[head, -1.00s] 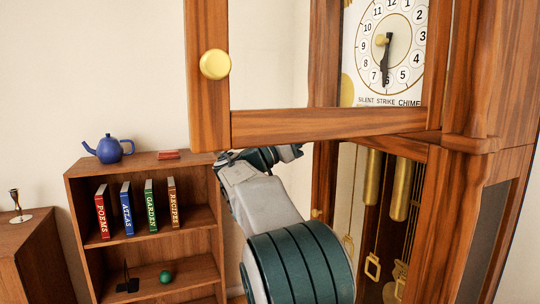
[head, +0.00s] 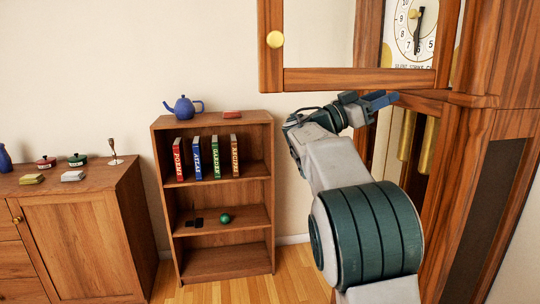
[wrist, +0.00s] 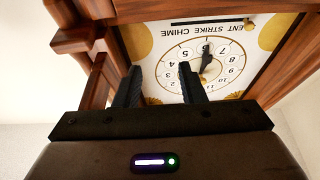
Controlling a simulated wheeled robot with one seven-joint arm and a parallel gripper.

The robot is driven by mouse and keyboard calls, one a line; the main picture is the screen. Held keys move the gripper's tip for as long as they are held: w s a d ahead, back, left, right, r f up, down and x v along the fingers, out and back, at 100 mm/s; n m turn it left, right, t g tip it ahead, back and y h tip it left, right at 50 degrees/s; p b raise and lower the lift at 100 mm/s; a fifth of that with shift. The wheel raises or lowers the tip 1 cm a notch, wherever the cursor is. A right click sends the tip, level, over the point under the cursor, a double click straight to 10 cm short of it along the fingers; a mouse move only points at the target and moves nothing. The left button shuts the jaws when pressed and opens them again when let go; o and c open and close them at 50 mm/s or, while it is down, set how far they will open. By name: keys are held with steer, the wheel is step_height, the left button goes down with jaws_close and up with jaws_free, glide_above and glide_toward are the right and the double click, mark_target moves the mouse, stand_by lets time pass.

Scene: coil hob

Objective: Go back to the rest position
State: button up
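My gripper (head: 382,101) is raised in front of the tall wooden clock (head: 480,150), just below the lower rail of its open glazed door (head: 360,79) in the head view. In the wrist view my gripper's two dark fingers (wrist: 160,82) stand apart with nothing between them, so it is open and empty. The clock dial (wrist: 200,70) shows upside down beyond the fingers. I see no contact between the fingers and the dial. The forearm hides part of the clock's lower case.
A brass knob (head: 276,39) sits on the door's left stile. A bookshelf (head: 162,150) with several books and a blue teapot (head: 183,107) stands left of my arm. A cabinet (head: 75,240) stands further left. Wooden floor (head: 220,291) shows below.

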steer(key=s+d+f+n+y+p, duration=0.4)
steer(key=s+f+n+y+p, duration=0.2)
steer(key=s+f+n+y, duration=0.5)
steer(key=s+a+f+n+y+p, duration=0.2)
steer(key=s+a+f+y, duration=0.3)
steer(key=s+a, duration=0.3)
steer(key=s+a+f+n+g+y+p, duration=0.1)
steer(key=s+a+f+y+p, duration=0.4)
steer(key=s, duration=0.8)
step_height(320, 180, down, 4)
steer(key=a+n, duration=0.1)
steer(key=a, duration=0.2)
steer(key=shift+r+n+y, duration=0.2)
steer(key=shift+n+y, duration=0.2)
steer(key=shift+r, duration=0.1)
steer(key=shift+r, duration=0.15)
